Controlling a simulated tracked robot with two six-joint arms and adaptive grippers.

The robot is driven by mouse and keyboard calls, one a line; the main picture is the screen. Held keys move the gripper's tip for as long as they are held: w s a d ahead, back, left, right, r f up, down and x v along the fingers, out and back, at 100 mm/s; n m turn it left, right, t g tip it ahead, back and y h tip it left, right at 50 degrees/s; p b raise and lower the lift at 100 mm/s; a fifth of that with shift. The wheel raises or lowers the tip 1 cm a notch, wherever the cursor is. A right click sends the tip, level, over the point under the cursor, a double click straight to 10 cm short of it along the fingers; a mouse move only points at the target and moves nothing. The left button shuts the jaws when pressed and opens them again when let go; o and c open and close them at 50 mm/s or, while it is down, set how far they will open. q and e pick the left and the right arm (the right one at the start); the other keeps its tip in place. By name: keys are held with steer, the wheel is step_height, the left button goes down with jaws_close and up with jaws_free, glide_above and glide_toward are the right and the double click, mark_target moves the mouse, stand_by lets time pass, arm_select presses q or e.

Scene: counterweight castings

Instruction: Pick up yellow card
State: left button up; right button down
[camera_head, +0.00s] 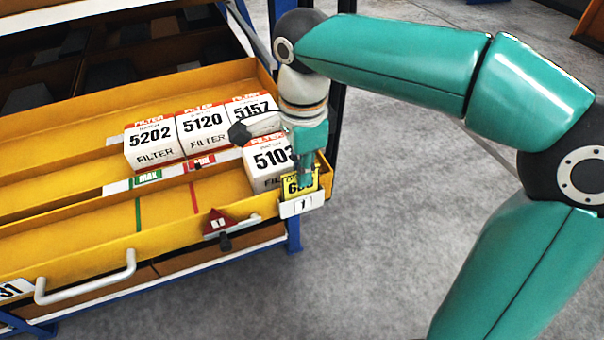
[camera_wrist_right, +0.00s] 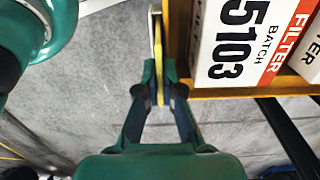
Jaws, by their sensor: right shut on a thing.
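The yellow card (camera_head: 297,185) with dark digits stands upright in a white holder (camera_head: 302,205) on the front right corner of the yellow drawer. In the right wrist view the card (camera_wrist_right: 160,62) shows edge-on as a thin yellow strip. My right gripper (camera_head: 304,178) points down at the card; in the right wrist view its fingers (camera_wrist_right: 160,88) are closed on the card from both sides. I cannot tell whether the card's lower edge is clear of the holder. My left gripper is not in view.
Filter boxes 5202 (camera_head: 153,145), 5120 (camera_head: 204,133), 5157 (camera_head: 250,108) and 5103 (camera_head: 262,160) stand in the drawer, 5103 close beside the gripper. A red marker (camera_head: 216,222) and a white handle (camera_head: 85,286) are on the drawer front. Grey floor lies open at right.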

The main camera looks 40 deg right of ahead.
arm_select(q)
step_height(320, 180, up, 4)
steer(key=p, duration=0.4)
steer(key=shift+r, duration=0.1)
arm_select(e)
step_height(320, 180, up, 20)
steer(key=shift+f, duration=0.25)
stand_by(0.8)
